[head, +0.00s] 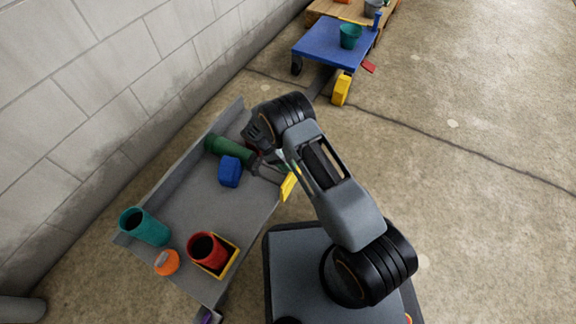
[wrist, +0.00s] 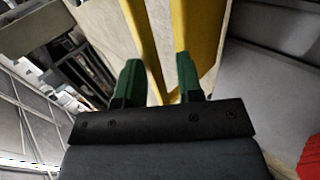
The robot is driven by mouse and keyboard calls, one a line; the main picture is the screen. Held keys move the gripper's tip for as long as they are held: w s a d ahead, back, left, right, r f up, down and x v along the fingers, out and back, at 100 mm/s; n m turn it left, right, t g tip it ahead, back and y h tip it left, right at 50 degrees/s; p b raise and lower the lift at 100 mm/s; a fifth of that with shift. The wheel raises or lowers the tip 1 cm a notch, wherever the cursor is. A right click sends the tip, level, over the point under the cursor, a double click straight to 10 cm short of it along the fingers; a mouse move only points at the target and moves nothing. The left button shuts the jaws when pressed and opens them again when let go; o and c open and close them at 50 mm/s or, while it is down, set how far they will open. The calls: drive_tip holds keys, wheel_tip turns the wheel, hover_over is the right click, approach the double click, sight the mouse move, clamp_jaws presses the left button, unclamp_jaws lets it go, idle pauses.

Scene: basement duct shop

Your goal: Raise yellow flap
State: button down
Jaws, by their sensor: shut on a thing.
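The yellow flap (head: 289,186) is at the right edge of the grey bench, partly hidden by my arm. In the wrist view the yellow flap (wrist: 200,35) rises in front of the fingers, with a pale gap beside it. My gripper (wrist: 160,80) has green fingertips on either side of the yellow part and is shut on it. In the head view my gripper (head: 292,170) is mostly hidden behind my arm, close by the flap. How far the flap is tilted I cannot tell.
A blue cart (head: 321,46) and another yellow piece (head: 341,88) stand beyond. Floor at right is clear.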

drive_tip(key=c, duration=1.1)
unclamp_jaws()
drive_tip(key=shift+s+f, duration=0.1)
drive_tip(key=shift+f, duration=0.8)
drive_tip(key=shift+r, duration=0.1)
drive_tip(key=shift+a+r, duration=0.1)
drive_tip(key=shift+r, duration=0.05)
drive_tip(key=p+v, duration=0.4)
drive_tip(key=v, duration=1)
drive_tip(key=shift+d+r, duration=0.1)
drive_tip(key=shift+d, duration=0.1)
